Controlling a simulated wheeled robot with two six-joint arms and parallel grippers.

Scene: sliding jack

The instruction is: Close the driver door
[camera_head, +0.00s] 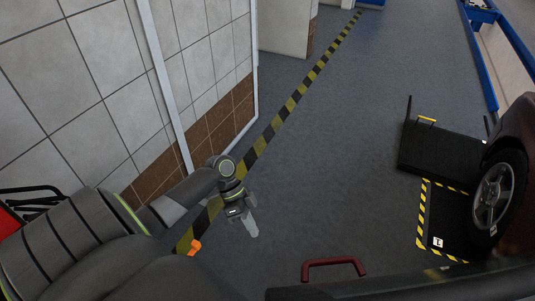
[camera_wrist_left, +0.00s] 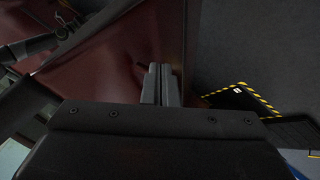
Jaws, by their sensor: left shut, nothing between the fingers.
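The dark red car (camera_head: 517,125) stands at the right edge of the head view, its front wheel showing. A dark bar (camera_head: 400,287) with a dark red handle (camera_head: 333,263) crosses the bottom; it looks like the top of the open driver door. My left gripper (camera_head: 252,230) is shut and empty, left of the handle and apart from it in the picture. In the left wrist view, my closed fingers (camera_wrist_left: 160,84) overlap a dark red panel (camera_wrist_left: 110,65), probably the door. I cannot tell whether they touch it. My right gripper is out of view.
A black lift platform (camera_head: 440,148) and a yellow-black edged plate (camera_head: 440,225) lie beside the wheel. A tiled wall (camera_head: 90,85) stands at left, close to my left arm. A striped floor line (camera_head: 290,105) runs along it. The grey floor between is clear.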

